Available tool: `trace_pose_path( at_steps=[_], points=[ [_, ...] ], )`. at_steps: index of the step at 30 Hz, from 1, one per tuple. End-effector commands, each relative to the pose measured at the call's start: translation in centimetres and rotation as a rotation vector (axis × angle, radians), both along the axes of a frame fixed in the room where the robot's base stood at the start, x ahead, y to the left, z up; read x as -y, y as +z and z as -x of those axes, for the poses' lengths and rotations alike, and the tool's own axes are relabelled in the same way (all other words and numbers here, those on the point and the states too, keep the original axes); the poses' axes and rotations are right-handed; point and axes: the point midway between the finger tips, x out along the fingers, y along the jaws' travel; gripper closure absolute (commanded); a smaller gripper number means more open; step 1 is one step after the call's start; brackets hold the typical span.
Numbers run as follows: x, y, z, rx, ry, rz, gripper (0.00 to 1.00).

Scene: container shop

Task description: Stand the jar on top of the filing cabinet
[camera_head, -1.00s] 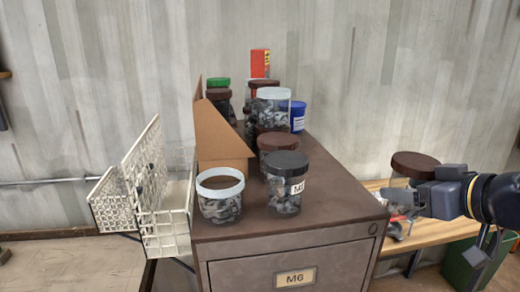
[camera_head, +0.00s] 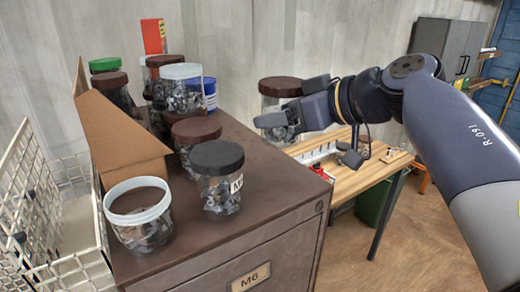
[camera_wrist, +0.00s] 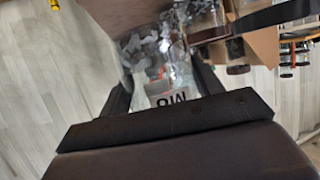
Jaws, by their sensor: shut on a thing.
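A clear jar (camera_head: 275,104) with a brown lid is held in my gripper (camera_head: 280,118), upright, at the right of the filing cabinet. In the wrist view the jar (camera_wrist: 160,60) shows between the fingers, with small grey pieces inside and a label partly reading "M0". My gripper (camera_wrist: 160,92) is shut on it. The brown filing cabinet (camera_head: 270,215), with an "M6" drawer plate, stands in the middle of the head view. Whether the jar is over the cabinet edge or beside it is hard to tell.
Several jars crowd the cabinet top, including a black-lidded jar (camera_head: 218,180) and a white-rimmed jar (camera_head: 140,215). A cardboard piece (camera_head: 115,135) and a white wire basket (camera_head: 40,190) are at left. A wooden bench (camera_head: 350,180) stands at right. The cabinet's front right top is bare.

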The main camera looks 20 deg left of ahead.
Motion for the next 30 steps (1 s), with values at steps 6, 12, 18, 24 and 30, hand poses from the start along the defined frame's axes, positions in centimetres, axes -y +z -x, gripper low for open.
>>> trace_pose_path(
  at_steps=[6, 12, 18, 24, 30],
  points=[
    [0.0, -3.6, 0.0, 0.001, -0.001, -0.001, 0.71],
    [0.0, -5.2, 0.0, 0.000, -0.001, -0.001, 0.71],
    [0.0, -7.7, 0.0, 0.000, -0.001, -0.001, 0.71],
    [0.0, -7.7, 0.0, 0.002, -0.001, -0.001, 0.71],
    [0.0, -8.1, 0.0, 0.001, -0.001, 0.000, 0.36]
  ],
)
